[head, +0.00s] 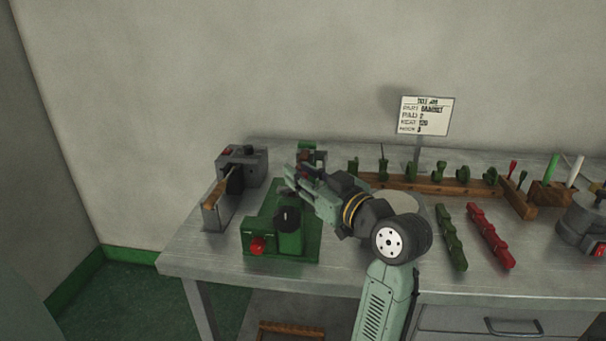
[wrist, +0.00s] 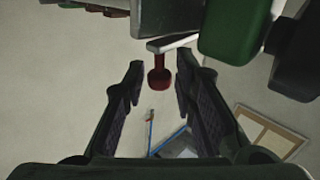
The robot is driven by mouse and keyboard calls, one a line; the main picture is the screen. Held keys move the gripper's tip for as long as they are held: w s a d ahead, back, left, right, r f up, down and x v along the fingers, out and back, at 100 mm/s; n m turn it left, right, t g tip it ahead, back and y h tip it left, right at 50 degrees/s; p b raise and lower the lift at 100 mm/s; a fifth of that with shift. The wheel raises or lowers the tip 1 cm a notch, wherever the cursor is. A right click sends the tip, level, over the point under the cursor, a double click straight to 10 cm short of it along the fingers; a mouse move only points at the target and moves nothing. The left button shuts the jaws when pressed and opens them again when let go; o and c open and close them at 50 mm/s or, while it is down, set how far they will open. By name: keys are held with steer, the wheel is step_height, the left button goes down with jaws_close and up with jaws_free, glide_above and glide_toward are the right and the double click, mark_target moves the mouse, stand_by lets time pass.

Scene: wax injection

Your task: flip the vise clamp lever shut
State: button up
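The green vise-like machine (head: 290,240) stands on the left part of the bench, with a black knob on top and a red knob low at its front. In the wrist view a pale metal lever (wrist: 172,43) ends in a dark red knob (wrist: 160,77). My gripper (wrist: 160,80) is open, with the red knob showing between its two fingertips and no visible contact on either side. In the head view my gripper (head: 290,183) is above the rear of the green machine. My gripper and arm hide part of the machine there, and the lever is not clear.
A grey device (head: 240,165) with a wooden handle stands close on the left. A wooden rack (head: 430,186) with green pieces runs along the back. Green (head: 450,237) and red (head: 490,235) moulds lie to the right. A sign (head: 425,115) stands behind.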

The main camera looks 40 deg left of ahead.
jaws_close()
stand_by(0.4)
steer(key=shift+d+f+m+y+b, duration=0.15)
steer(key=shift+f+m+y+b, duration=0.25)
steer(key=shift+b, duration=0.5)
steer(key=shift+w+d+t+b, duration=0.15)
steer(key=shift+t+b, duration=0.15)
steer(key=shift+b, duration=0.15)
steer(key=shift+r, duration=0.1)
